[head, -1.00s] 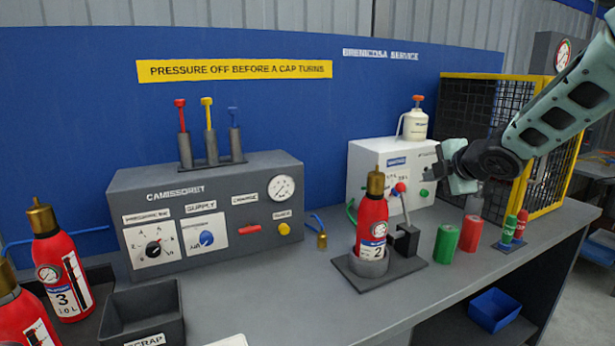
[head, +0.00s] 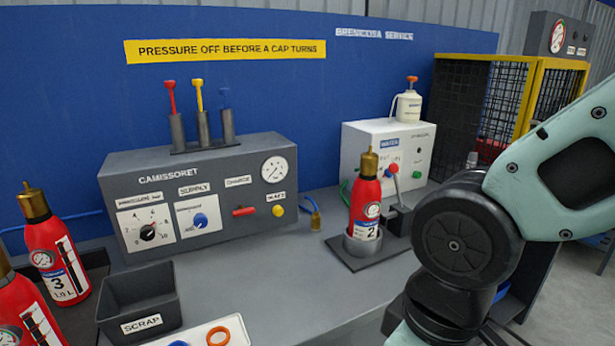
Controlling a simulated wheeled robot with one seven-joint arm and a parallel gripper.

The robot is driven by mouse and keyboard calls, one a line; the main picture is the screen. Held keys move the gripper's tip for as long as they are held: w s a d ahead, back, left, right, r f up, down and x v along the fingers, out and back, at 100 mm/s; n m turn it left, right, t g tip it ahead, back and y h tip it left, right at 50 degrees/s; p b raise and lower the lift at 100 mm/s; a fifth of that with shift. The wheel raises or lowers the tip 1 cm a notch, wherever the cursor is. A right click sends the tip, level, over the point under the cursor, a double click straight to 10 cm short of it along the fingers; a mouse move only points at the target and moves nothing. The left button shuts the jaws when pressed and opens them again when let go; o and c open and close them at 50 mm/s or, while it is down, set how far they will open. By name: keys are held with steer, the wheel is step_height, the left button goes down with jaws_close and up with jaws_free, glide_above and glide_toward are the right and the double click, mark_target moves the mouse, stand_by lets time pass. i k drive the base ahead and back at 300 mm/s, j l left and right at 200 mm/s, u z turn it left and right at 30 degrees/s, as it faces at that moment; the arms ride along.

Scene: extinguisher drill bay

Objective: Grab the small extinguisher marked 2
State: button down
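The small red extinguisher marked 2 (head: 367,205) stands upright in a round grey holder (head: 362,245) on a dark base plate, right of the bench's middle. It has a brass top and a white label with the number. A lever with a red knob stands close behind it to the right. My arm fills the right side of the head view, to the right of and nearer than the extinguisher. My gripper is not visible; it is below the picture's edge or hidden by the arm.
A scrap bin (head: 140,303) and an extinguisher marked 3 (head: 56,250) stand at the left. The grey control box (head: 200,195) and white box (head: 388,150) stand along the back. A white tray (head: 205,332) with an orange ring lies at the front. The bench middle is clear.

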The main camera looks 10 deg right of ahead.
mark_target(365, 205)
steer(key=i+z, duration=0.3)
steer(key=z, duration=0.15)
steer(key=i+j+z, duration=0.1)
steer(key=i+z, duration=0.15)
steer(key=z, duration=0.25)
steer(key=i+j+z, duration=0.2)
steer(key=z, duration=0.25)
steer(key=i+j, duration=0.05)
